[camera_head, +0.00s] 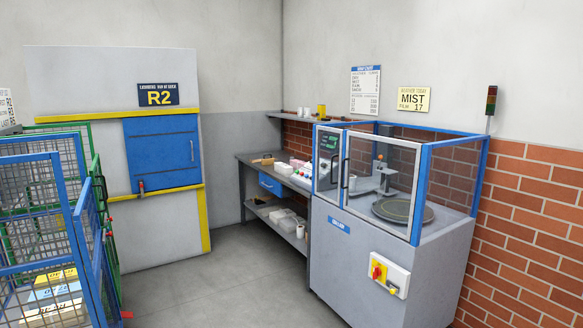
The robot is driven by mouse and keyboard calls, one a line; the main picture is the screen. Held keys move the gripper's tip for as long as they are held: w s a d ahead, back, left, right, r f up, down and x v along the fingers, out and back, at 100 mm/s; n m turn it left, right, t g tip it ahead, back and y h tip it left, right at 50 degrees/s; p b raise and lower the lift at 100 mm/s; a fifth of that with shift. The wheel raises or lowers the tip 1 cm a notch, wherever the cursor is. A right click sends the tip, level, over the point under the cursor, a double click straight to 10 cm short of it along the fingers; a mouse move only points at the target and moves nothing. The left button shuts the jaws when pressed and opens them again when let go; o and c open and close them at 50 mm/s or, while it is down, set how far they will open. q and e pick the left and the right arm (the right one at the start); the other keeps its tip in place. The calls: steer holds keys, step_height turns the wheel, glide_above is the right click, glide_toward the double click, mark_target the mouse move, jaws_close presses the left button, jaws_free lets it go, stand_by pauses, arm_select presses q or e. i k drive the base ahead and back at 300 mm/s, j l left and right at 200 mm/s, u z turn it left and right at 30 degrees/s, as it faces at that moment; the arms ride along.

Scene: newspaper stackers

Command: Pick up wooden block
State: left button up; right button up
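A small flat tan, wood-coloured object (263,160) lies on the far left part of the grey workbench (250,156); it is too small to tell for certain whether it is the wooden block. Neither of my grippers shows in the head view.
A machine cabinet (330,265) with a blue-framed glass enclosure stands right of the bench. Small boxes (283,169) sit on the bench, packets (283,218) on its lower shelf. Blue and green wire cages (45,215) stand at left. The grey floor (205,290) between is clear.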

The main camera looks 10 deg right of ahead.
mark_target(271, 162)
steer(key=i, duration=4.05)
